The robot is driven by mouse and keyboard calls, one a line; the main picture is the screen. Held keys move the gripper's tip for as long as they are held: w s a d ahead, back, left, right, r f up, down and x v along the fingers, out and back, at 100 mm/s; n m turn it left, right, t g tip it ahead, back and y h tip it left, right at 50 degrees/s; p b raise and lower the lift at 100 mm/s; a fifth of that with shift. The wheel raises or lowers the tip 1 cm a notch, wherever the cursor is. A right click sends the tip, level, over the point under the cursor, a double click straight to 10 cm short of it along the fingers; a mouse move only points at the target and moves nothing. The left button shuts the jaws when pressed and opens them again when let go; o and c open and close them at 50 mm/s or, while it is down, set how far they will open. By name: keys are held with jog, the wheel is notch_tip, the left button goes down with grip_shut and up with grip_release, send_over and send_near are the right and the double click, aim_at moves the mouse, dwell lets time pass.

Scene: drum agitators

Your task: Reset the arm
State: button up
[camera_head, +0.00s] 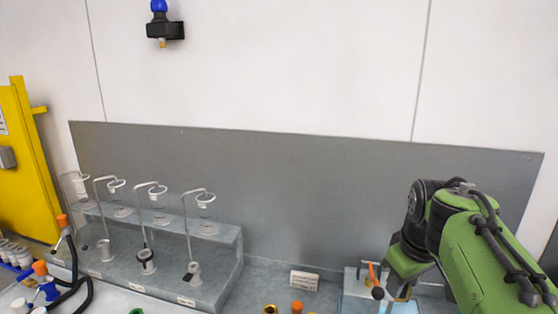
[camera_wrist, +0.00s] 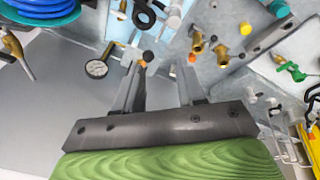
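My green arm (camera_head: 465,240) reaches in from the right side of the head view, in front of the grey back panel. It is bent at a dark joint, and its lower end goes down toward the bench. In the wrist view my gripper (camera_wrist: 162,72) has its two grey fingers apart, with nothing between them. A black ball and an orange part (camera_wrist: 145,60) show by the left fingertip; I cannot tell whether they touch it. The gripper's fingers are not clearly seen in the head view.
A grey stepped stand (camera_head: 215,262) with several bent-rod glass holders stands at the left. A small white label block (camera_head: 304,281) and an orange cap (camera_head: 297,306) are on the bench. Brass fittings (camera_wrist: 197,45) and a blue coiled hose (camera_wrist: 40,12) show in the wrist view. The space above the bench is open.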

jog(key=s+a+f+m, duration=0.1)
jog(key=s+a+f, duration=0.1)
jog(key=s, duration=0.5)
jog(key=s+a+f+m+t+b, duration=0.1)
jog(key=s+a+f+m, duration=0.1)
jog(key=s, duration=0.5)
jog(key=s+a+f+m+t+b, duration=0.1)
jog(key=s+a+f, duration=0.3)
jog(key=s, duration=0.3)
jog(key=shift+s+y, duration=0.15)
jog(key=shift+y, duration=0.25)
jog(key=shift+a, duration=0.1)
jog(key=shift+o, duration=0.4)
jog(key=shift+r, duration=0.1)
